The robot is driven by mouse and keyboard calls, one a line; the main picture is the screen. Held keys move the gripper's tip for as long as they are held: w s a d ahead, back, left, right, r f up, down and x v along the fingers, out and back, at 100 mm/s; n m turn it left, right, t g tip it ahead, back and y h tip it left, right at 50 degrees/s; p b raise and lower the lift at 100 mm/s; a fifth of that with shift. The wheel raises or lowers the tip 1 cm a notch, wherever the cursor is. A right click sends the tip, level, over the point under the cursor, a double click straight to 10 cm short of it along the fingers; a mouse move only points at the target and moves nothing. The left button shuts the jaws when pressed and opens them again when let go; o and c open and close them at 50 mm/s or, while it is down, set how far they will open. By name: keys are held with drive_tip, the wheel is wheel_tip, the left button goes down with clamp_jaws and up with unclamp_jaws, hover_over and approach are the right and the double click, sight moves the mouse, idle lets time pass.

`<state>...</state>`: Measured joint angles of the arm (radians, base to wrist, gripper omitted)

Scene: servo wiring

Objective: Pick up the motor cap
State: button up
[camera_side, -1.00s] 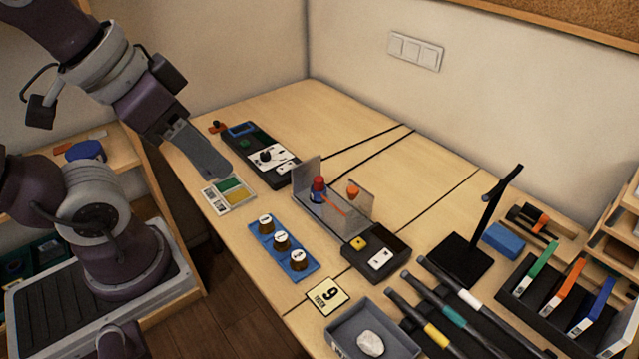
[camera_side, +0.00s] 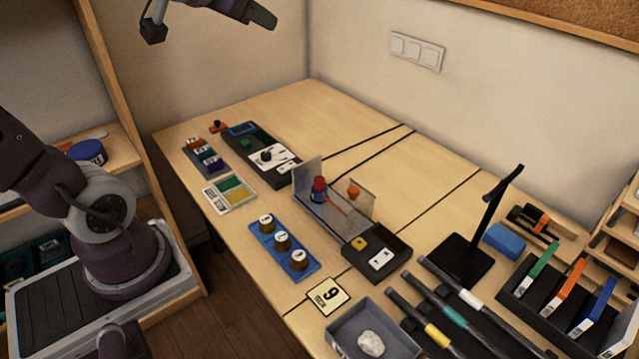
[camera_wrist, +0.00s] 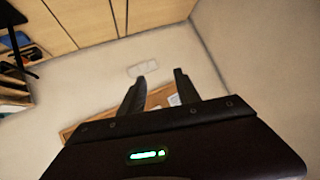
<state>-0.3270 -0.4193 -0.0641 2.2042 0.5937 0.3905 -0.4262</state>
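A red cap-like piece (camera_side: 319,184) stands upright in a shallow grey fixture with clear end walls (camera_side: 307,174). An orange round piece (camera_side: 354,191) is at the fixture's other end, with an orange strip between them. I cannot tell for sure which piece is the motor cap. My gripper shows in the wrist view (camera_wrist: 160,77) with its two dark fingers apart and nothing between them. It points toward the wall. In the side view, part of my arm's end is at the top edge, high above the table and away from the fixture.
A blue strip with several round knobs (camera_side: 266,241) lies in front of the fixture. A black tray (camera_side: 400,257) with a yellow and a white piece sits beside it. The table's back is mostly clear.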

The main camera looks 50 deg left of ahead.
drive_tip(key=w+a+m+t, duration=0.1)
drive_tip(key=w+a+t, duration=0.25)
drive_tip(key=w, duration=0.35)
drive_tip(key=m+h, duration=0.4)
drive_tip(key=h, duration=0.5)
approach(317, 179)
drive_tip(key=w+d, duration=0.1)
drive_tip(key=w, duration=0.3)
drive_tip(key=x, duration=0.3)
drive_tip(key=f+x, duration=0.1)
drive_tip(key=x, duration=0.3)
drive_tip(key=shift+s+f, duration=0.15)
drive_tip(key=shift+s, duration=0.1)
drive_tip(key=shift+w, duration=0.2)
clamp_jaws()
